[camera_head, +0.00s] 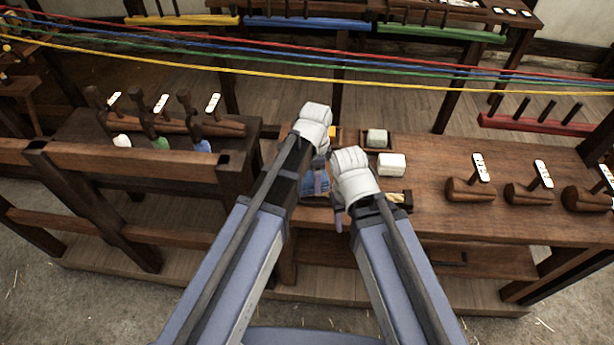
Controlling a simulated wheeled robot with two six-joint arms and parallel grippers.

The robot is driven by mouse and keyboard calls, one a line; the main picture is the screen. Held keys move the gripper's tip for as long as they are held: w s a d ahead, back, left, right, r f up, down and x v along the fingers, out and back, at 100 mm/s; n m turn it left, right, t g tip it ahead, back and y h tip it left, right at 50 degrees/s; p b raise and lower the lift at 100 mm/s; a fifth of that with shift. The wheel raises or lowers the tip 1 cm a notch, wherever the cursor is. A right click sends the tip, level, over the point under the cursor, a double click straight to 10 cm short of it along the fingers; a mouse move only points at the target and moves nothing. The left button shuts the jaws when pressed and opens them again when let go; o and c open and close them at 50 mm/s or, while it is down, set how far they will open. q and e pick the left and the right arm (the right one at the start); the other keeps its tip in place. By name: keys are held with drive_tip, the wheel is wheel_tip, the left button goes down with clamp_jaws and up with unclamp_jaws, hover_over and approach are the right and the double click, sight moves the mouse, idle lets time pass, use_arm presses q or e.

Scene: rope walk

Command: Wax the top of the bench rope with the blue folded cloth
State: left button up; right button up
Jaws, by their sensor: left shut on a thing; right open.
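My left gripper (320,183) is over the workbench, left of my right gripper, with its fingers partly hidden by its own wrist. It is shut on the blue folded cloth (310,188), which shows as a small blue patch low beside the fingers. My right gripper (340,218) is open, lower and nearer the bench's front edge, with its fingers largely hidden.
The bench (440,160) carries a white block (391,164), a tray with a pale block (377,138) and several tagged wooden tools (470,190). Stretched coloured ropes (430,87) cross behind. A tool rack (160,120) stands left. Bare bench lies right of the white block.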

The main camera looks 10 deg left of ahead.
sight(328, 178)
use_arm(q)
drive_tip(key=shift+d, duration=0.2)
drive_tip(key=shift+s+d+f, duration=0.1)
drive_tip(key=shift+d, duration=1.65)
